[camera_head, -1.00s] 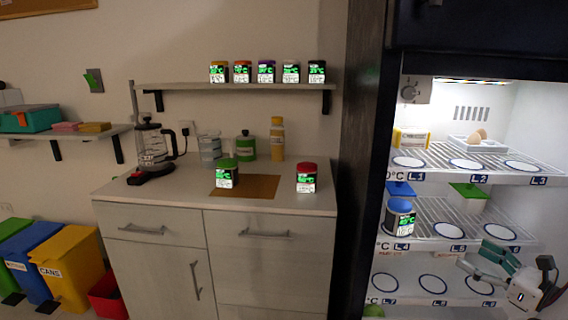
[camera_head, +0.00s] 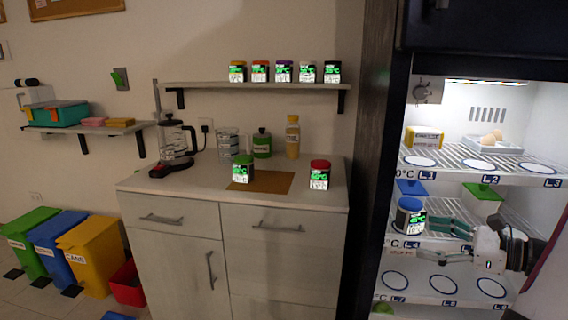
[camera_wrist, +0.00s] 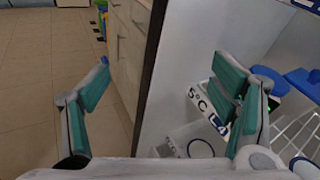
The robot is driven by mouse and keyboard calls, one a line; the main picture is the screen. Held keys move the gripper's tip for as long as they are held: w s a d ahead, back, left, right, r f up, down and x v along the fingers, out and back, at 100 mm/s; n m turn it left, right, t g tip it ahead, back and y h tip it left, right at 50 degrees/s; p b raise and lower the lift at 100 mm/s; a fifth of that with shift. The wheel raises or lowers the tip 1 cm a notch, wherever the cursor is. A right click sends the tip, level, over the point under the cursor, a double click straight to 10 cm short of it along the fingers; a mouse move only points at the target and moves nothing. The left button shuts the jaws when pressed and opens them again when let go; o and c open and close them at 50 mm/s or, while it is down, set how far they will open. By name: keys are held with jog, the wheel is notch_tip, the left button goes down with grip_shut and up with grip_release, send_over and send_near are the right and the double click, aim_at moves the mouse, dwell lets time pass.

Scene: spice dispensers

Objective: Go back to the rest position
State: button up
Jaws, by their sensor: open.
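My gripper (camera_head: 426,236) is open and empty at the fridge's middle shelf, its teal fingers pointing left in the head view. In the wrist view my gripper (camera_wrist: 162,64) shows its two fingers spread wide with nothing between them. A blue-lidded jar (camera_head: 410,217) with a green-lit label stands at L4, close beside the fingers in the head view. In the wrist view its blue lid (camera_wrist: 272,82) is partly hidden behind the right finger, outside the gap. I cannot tell whether finger and jar touch.
The fridge's dark side wall (camera_head: 372,150) stands left of the shelves. A blue-lidded container (camera_head: 411,188) and a green-lidded one (camera_head: 482,191) stand behind. The counter (camera_head: 205,187) holds a green-lidded jar (camera_head: 243,171) and a red-lidded jar (camera_head: 320,175). Open floor (camera_wrist: 45,85) lies left in the wrist view.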

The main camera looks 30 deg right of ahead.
jog(key=w+a+r+n+g+y, duration=0.25)
jog(key=a+n+g, duration=0.4)
jog(key=a, duration=0.75)
jog(key=w+a+r+n+g+y, duration=0.1)
jog(key=a+r+n+g, duration=0.2)
jog(key=a+n+g, duration=0.75)
jog(key=s+a+n+t+h, duration=0.3)
jog(key=s+a+n+h, duration=0.6)
jog(key=s+a+n, duration=0.55)
notch_tip(320, 180, up, 18)
jog(key=s+d+m+t+p, duration=0.1)
jog(key=d+t+p, duration=0.1)
jog(key=p, duration=1.4)
jog(key=shift+d+t, duration=0.2)
jog(key=shift+t, duration=0.4)
